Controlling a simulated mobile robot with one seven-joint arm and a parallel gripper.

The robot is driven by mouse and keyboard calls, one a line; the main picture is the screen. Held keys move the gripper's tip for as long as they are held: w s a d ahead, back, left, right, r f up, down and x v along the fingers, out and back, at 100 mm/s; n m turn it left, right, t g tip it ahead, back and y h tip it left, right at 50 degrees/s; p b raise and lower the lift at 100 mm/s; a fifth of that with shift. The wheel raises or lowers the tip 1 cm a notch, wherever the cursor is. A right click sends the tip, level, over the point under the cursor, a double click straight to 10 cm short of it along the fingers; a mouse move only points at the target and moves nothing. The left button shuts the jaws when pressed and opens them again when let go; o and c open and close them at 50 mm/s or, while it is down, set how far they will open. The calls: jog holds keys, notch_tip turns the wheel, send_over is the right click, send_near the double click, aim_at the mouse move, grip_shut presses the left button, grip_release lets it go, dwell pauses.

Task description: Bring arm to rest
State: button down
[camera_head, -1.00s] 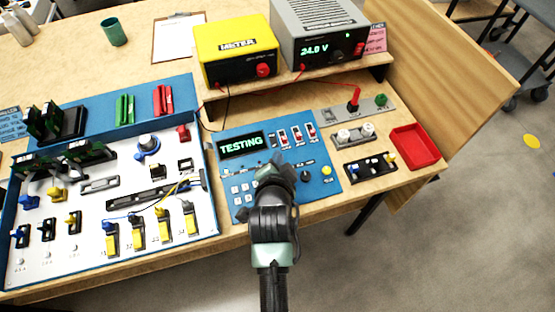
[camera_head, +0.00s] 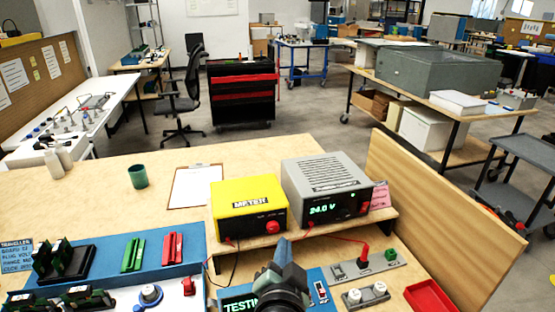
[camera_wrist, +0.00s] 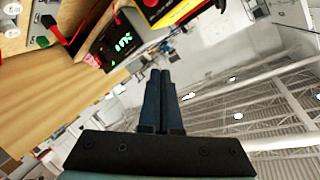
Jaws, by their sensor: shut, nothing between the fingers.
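My gripper shows in the wrist view (camera_wrist: 161,78), its two dark fingers together with nothing between them. In that view it points toward the ceiling side, apart from the bench things. In the head view my wrist stands in front of the blue panel (camera_head: 319,274), whose display (camera_head: 240,306) reads "TESTING" in part. My arm hides much of that panel, and the fingertips are hard to make out there.
A yellow meter (camera_head: 249,206) and a grey power supply (camera_head: 327,190) reading 24.0 V stand on a wooden shelf (camera_head: 386,215) behind my arm. A red tray (camera_head: 432,296) lies at right. A wooden side panel (camera_head: 440,205) edges the bench.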

jog(key=s+r+n+t+p, duration=0.1)
jog(key=s+r+n+t, duration=0.15)
jog(key=r, duration=1.15)
jog(key=s+r+n+t, duration=0.15)
jog(key=r+t, duration=0.25)
jog(key=r, duration=0.9)
jog(key=s+r+n+t, duration=0.2)
jog(key=s+r, duration=0.4)
jog(key=r, duration=0.3)
jog(key=s+a+r+n+t+p, duration=0.1)
jog(key=s+r+n+t, duration=0.1)
jog(key=s+r, duration=0.4)
notch_tip(320, 180, up, 5)
jog(key=shift+s+a+f+n+t+y, duration=0.2)
jog(key=shift+s+n+t+y, duration=0.15)
jog(key=shift+t, duration=0.4)
jog(key=shift+w, duration=0.15)
